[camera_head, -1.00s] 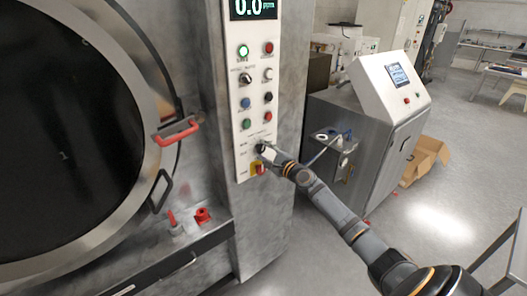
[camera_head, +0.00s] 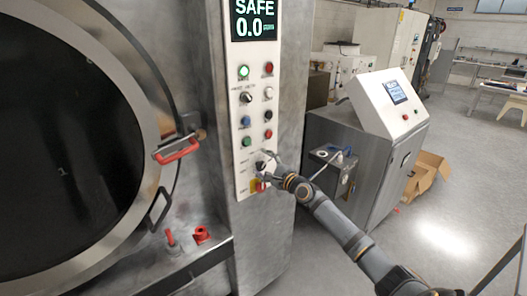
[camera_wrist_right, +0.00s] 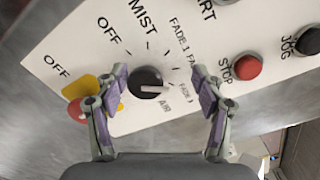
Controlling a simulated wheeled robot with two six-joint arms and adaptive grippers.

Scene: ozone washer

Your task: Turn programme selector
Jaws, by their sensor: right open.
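The programme selector (camera_wrist_right: 147,78) is a round black knob with a white pointer bar, on a pale control panel (camera_wrist_right: 75,50). In the right wrist view its pointer lies nearly level, towards the right. Labels such as OFF, MIST, FADE and AIR surround it. My right gripper (camera_wrist_right: 160,84) is open, with one finger left of the knob and one right of it. Gaps show on both sides in this view. In the head view my right gripper (camera_head: 264,168) is at the low part of the panel and partly hides the selector. My left gripper is not in view.
A red stop button on yellow (camera_wrist_right: 79,107) sits close by my left-hand finger in the wrist view. A red STOP button (camera_wrist_right: 247,67) and a black JOG button (camera_wrist_right: 307,41) lie right. The round chamber door (camera_head: 70,140) stands left, a console cabinet (camera_head: 385,150) right.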

